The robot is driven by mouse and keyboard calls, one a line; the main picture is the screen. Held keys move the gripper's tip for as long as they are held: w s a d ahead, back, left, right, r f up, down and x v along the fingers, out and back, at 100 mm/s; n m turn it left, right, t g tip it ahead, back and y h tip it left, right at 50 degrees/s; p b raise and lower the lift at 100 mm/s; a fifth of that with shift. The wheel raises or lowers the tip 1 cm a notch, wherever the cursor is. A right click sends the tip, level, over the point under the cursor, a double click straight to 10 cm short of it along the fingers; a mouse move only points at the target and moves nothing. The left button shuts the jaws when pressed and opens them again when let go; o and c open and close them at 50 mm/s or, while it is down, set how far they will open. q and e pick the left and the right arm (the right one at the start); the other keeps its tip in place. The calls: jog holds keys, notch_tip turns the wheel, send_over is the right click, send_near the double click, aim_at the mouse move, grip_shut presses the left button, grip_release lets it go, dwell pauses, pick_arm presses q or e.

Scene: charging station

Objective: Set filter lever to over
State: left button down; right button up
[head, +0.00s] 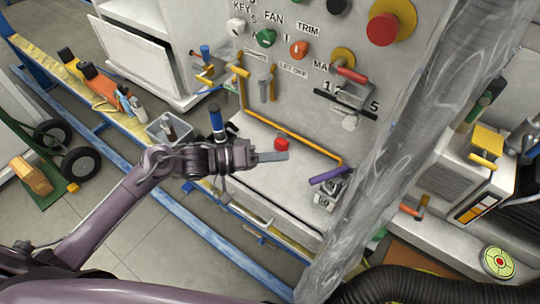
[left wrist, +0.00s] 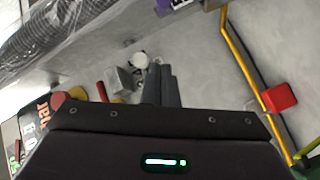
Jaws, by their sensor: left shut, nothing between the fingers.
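I cannot read a filter label on any lever. A purple lever (head: 328,175) sits at the low right of the grey panel, on a small metal block (head: 328,193). A purple piece (left wrist: 172,6) also shows at the top edge of the left wrist view. A red lever (head: 350,75) sits higher, above a metal block. My left gripper (head: 287,156) is shut and empty, left of the purple lever and apart from it in the picture. Its dark fingers (left wrist: 163,88) lie together in the left wrist view. My right gripper is not in view.
A yellow pipe (head: 303,149) runs along the lower panel, with a red piece (head: 281,143) near my left gripper. A clear plastic curtain (head: 402,120) hangs right of the panel. Knobs and a red button (head: 383,29) are above. A black hose (head: 410,284) lies bottom right.

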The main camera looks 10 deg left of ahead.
aim_at(332, 174)
pick_arm(q)
jog(key=d+f+p, duration=0.1)
jog(key=d+f, duration=0.1)
jog(key=d, duration=0.5)
jog(key=shift+s+d+f+p, duration=0.2)
jog(key=shift+f+p, duration=0.1)
jog(key=shift+f, duration=0.1)
